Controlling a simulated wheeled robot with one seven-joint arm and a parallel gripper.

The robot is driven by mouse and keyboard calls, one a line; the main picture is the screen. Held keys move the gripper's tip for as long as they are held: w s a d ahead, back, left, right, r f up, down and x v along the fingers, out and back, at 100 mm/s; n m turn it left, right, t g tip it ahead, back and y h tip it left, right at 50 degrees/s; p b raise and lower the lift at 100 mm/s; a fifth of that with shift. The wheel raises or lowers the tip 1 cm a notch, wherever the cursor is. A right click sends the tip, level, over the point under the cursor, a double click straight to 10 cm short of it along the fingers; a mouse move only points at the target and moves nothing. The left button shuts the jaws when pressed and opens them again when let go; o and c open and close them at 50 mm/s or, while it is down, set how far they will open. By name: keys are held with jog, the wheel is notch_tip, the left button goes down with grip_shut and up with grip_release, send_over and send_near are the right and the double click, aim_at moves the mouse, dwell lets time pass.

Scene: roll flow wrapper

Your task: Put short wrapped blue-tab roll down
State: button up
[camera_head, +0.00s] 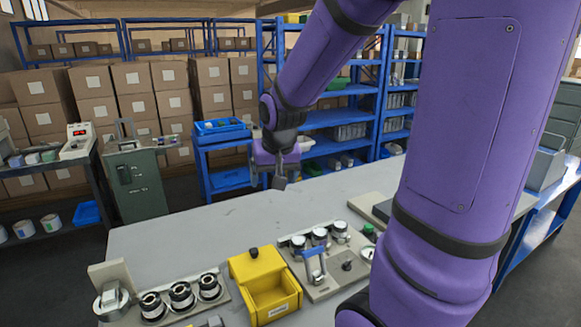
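My gripper (279,181) hangs from my purple arm over the far part of the grey table (190,232). Small dark finger parts point down. They are too small and turned away to show whether they are open, shut or holding something. I cannot make out a short wrapped blue-tab roll at the gripper. Several dark-and-silver round pieces stand on a left fixture (225,294) and a right fixture (322,288). The right fixture also has a blue handle (314,266). My arm hides the table's right part.
A yellow bin (283,300) stands between the fixtures. A beige block with a silver roll (111,299) is at front left. The table's back left is clear. A green-grey cabinet (138,188), a blue cart (226,180) and a blue shelf (340,118) stand behind.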

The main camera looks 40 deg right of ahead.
jog(key=s+a+r+n, duration=0.2)
jog(key=s+a+r, duration=0.3)
jog(key=s, duration=0.3)
jog(key=s+a+r+n+t+y, duration=0.1)
jog(key=s+a+r+n, duration=0.2)
jog(key=s, duration=0.6)
notch_tip(320, 180, up, 3)
jog(key=shift+a+r, duration=0.1)
jog(key=shift+a, duration=1)
jog(key=shift+w, duration=0.1)
